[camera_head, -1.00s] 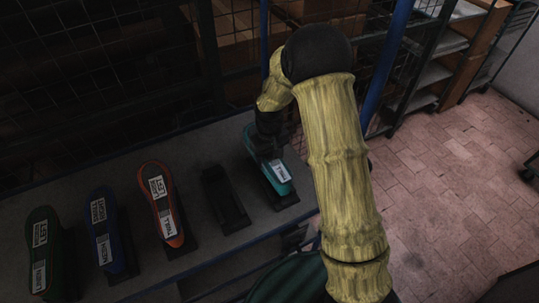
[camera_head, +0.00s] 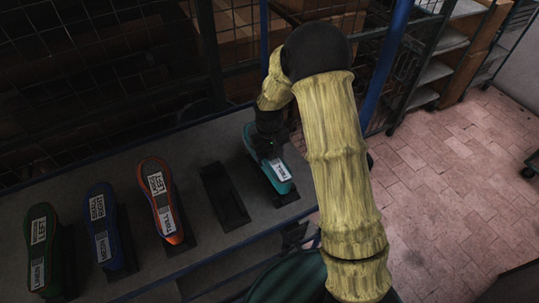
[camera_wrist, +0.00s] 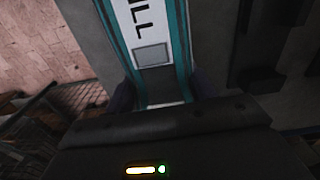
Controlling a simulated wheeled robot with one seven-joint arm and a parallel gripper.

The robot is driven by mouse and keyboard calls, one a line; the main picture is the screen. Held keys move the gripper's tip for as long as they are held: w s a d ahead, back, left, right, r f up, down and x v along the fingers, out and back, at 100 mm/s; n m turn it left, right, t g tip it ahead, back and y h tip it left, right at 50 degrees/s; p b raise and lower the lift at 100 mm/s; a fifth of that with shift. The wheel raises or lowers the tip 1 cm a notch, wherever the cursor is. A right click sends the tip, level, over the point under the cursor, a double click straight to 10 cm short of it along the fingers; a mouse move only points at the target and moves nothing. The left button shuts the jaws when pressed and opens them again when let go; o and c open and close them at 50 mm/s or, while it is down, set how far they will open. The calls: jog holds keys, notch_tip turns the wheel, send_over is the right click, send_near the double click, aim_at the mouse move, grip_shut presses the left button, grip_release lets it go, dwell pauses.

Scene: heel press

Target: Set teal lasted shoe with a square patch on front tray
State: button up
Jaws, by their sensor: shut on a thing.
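The teal lasted shoe (camera_head: 280,172) is at the right end of the row on the grey bench, over a dark stand. Its white label shows, and in the wrist view the teal shoe (camera_wrist: 181,40) bears a grey square patch below the lettering. My gripper (camera_head: 268,148) is over the shoe and shut on it; the fingers show only in part, on both sides of the shoe in the wrist view. I cannot tell whether the shoe is clear of its stand. I cannot make out a front tray.
An empty dark stand (camera_head: 224,197) is left of the teal shoe. Orange (camera_head: 162,200), blue (camera_head: 104,228) and green (camera_head: 42,248) shoes stand further left. A wire mesh rack is behind the bench; a blue post (camera_head: 388,65) rises at right. Tiled floor (camera_head: 450,180) is open at right.

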jog(key=shift+f+b, duration=0.3)
jog(key=shift+f, duration=0.1)
dwell(0.3)
jog(key=o, duration=1.7)
notch_tip(320, 180, up, 17)
jog(key=b, duration=0.3)
jog(key=shift+r+b, duration=0.2)
jog(key=shift+b, duration=0.1)
jog(key=s+d+f+m+t, duration=0.1)
jog(key=s+d+f, duration=0.1)
jog(key=s, duration=0.4)
jog(key=s+d+f+m, duration=0.2)
jog(key=s+d, duration=0.3)
jog(key=s, duration=0.1)
jog(key=s+d+f+m+t, duration=0.1)
jog(key=s+d+f+m, duration=0.1)
jog(key=s, duration=0.4)
jog(key=shift+s+d+f+t, duration=0.1)
jog(key=shift+d+t, duration=0.05)
jog(key=shift+d, duration=0.3)
jog(key=shift+s+d+f+t, duration=0.1)
jog(key=shift+d+t, duration=0.05)
jog(key=shift+d, duration=0.25)
